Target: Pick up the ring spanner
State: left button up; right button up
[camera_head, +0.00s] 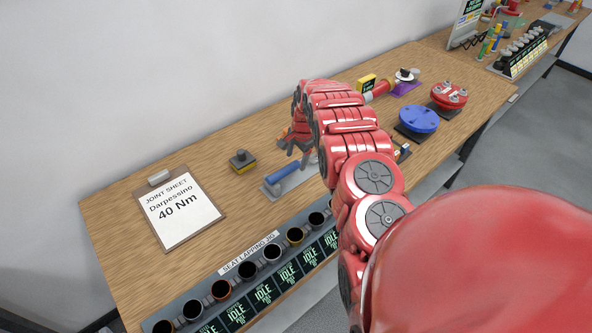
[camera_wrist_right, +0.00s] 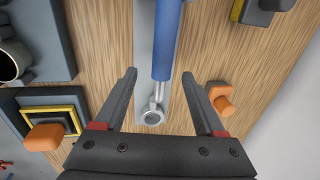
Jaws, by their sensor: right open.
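The ring spanner has a blue handle (camera_head: 282,173) and a silver ring end (camera_wrist_right: 152,117). It lies on a grey plate (camera_head: 268,191) on the wooden bench, left of the middle in the camera_head view. My right gripper (camera_head: 298,152) is above the bench beside the spanner's far end, which my arm partly hides. In the right wrist view my right gripper (camera_wrist_right: 160,75) is open, with one finger on each side of the spanner and nothing held. The ring end and lower handle show between the fingers. My left gripper is not in view.
A joint sheet clipboard (camera_head: 180,211) and a small black and yellow block (camera_head: 242,160) lie to the left. A rack of cups (camera_head: 247,270) lines the front edge. A blue disc (camera_head: 418,120) and a red flange (camera_head: 449,96) stand to the right. Orange-knobbed parts (camera_wrist_right: 222,98) flank the spanner.

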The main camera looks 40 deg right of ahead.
aim_at(293, 164)
jog(key=f+b, duration=0.1)
jog(key=w+f+b, duration=0.1)
jog(key=f, duration=0.1)
jog(key=f+b, duration=0.1)
jog(key=f, duration=0.1)
jog(key=shift+w+a+f, duration=0.15)
jog(key=shift+a, duration=0.2)
jog(key=shift+r, duration=0.2)
jog(key=shift+c, duration=1.1)
grip_shut()
